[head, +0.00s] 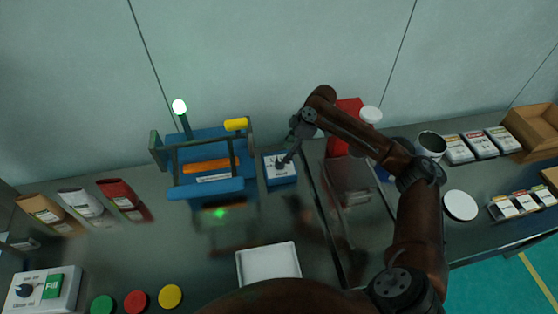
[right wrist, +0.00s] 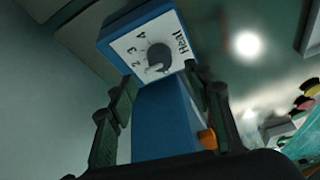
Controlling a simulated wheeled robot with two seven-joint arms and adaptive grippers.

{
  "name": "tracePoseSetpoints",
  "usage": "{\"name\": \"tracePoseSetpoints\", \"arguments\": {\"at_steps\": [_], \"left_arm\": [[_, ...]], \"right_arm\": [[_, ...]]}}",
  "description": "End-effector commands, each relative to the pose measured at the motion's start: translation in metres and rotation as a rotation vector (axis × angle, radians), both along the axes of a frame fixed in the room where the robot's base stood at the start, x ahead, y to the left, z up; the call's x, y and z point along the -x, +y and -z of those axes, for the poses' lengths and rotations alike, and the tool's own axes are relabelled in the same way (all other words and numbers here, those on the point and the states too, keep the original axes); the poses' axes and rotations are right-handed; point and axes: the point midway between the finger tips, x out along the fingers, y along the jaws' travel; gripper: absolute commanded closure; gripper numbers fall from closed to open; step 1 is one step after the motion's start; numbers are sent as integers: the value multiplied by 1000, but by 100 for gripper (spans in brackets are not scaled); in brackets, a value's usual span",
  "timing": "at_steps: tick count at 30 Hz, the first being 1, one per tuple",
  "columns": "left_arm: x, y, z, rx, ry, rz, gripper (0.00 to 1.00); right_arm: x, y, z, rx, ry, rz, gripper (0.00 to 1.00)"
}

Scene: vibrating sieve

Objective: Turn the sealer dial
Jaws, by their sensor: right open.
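The sealer dial is a dark round knob with a light pointer on a blue box with a white face, in the right wrist view (right wrist: 158,58). The face carries the numbers 2, 3, 4 and the word "Heal" or similar. In the head view the dial box (head: 280,172) stands just right of the blue sealer (head: 212,190), which has an orange bar and a yellow handle. My right gripper (head: 288,158) is over the box, its tip hiding part of the knob. In the right wrist view its open fingers (right wrist: 165,110) are on either side of the box, with nothing between the tips. My left gripper is out of view.
Pouches (head: 120,199) lie at left, with a white control box (head: 40,290) and coloured buttons (head: 136,300) in front. A white tray (head: 268,264) is at front centre. A red container (head: 345,115) stands behind my right arm.

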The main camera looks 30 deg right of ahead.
Motion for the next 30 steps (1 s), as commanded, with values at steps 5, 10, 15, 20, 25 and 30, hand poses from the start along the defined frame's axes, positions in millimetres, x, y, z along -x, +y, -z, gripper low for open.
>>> {"name": "tracePoseSetpoints", "arguments": {"at_steps": [5,10,15,20,25,30], "left_arm": [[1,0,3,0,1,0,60],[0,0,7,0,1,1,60],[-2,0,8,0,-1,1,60],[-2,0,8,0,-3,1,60],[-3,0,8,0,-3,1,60],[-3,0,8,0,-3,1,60]], "right_arm": [[-3,8,25,-1,4,1,53],[-8,18,50,-1,3,0,53],[-12,24,62,0,0,-1,53],[-12,24,62,0,-1,-2,53],[-12,25,62,0,0,-3,60],[-12,25,62,0,0,-3,72]]}}
